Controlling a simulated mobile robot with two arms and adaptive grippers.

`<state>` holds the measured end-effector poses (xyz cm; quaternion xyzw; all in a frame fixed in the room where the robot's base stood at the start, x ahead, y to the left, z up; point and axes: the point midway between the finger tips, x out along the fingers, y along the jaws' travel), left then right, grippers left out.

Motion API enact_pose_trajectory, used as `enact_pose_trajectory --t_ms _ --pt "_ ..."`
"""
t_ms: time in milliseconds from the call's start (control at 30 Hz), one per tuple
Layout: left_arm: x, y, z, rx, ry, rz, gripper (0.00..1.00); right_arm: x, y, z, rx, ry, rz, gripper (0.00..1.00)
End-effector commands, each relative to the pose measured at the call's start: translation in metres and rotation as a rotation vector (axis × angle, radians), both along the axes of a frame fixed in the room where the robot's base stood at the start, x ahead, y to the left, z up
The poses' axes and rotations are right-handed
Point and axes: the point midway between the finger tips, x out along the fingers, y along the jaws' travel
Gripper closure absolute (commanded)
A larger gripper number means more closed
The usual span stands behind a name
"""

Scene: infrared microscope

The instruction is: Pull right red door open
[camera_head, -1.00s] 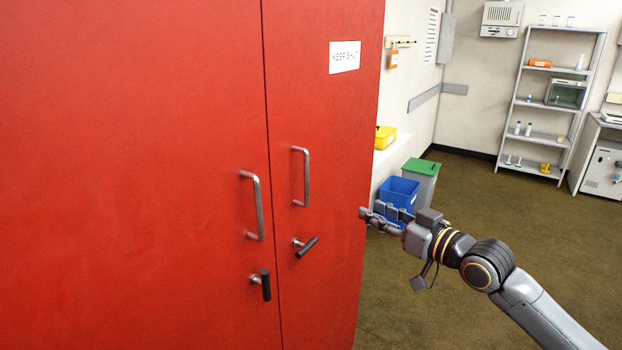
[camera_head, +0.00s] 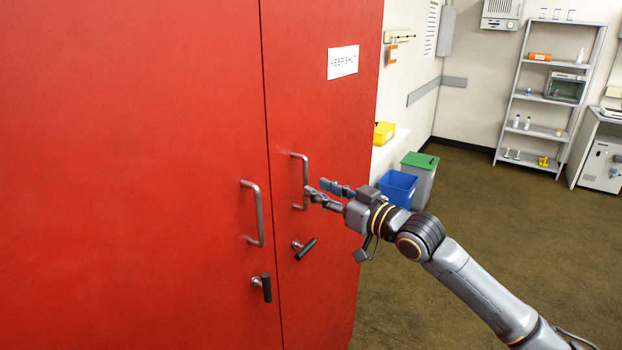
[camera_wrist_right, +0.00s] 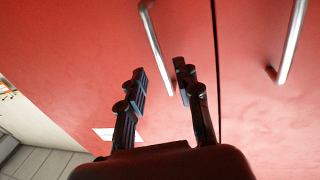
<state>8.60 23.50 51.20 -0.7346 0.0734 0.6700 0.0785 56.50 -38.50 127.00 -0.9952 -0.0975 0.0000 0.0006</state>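The right red door (camera_head: 330,120) is flush with the left red door (camera_head: 130,150), with a thin seam between them. It carries a metal bar handle (camera_head: 306,168) and, below it, a black-gripped latch lever (camera_head: 305,248) that sits at a slant. My right gripper (camera_head: 316,188) is open, with its fingertips close to the lower part of this handle. In the right wrist view the two fingers (camera_wrist_right: 160,70) are spread and empty, and the handle bar (camera_wrist_right: 153,40) runs down towards the gap between their tips. Contact cannot be told. My left gripper is not in view.
The left door has its own bar handle (camera_head: 255,212) and a black latch lever (camera_head: 263,287), just left of the seam. A blue bin (camera_head: 398,188) and a green-lidded bin (camera_head: 420,165) stand behind my right arm. The brown floor at right is open.

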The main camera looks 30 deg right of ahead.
Motion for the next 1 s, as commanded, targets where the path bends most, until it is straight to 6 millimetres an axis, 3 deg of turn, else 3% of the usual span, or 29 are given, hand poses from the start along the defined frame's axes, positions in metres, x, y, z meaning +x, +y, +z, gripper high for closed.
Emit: enact_pose_trajectory --t_ms 300,633,667,800,1000 --pt "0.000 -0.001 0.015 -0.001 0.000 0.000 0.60 0.032 0.007 0.002 0.000 -0.002 0.001 0.67" --pt "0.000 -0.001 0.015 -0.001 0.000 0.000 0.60 0.035 0.007 0.000 -0.002 0.000 0.001 0.67" --pt "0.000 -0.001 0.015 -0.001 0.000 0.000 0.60 0.035 0.007 0.000 -0.002 0.000 0.001 0.69" --pt "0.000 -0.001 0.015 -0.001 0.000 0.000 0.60 0.035 0.007 0.000 -0.001 0.000 0.001 0.97" --pt "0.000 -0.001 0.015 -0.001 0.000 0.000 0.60 0.034 0.008 0.000 -0.001 0.000 0.001 1.00"
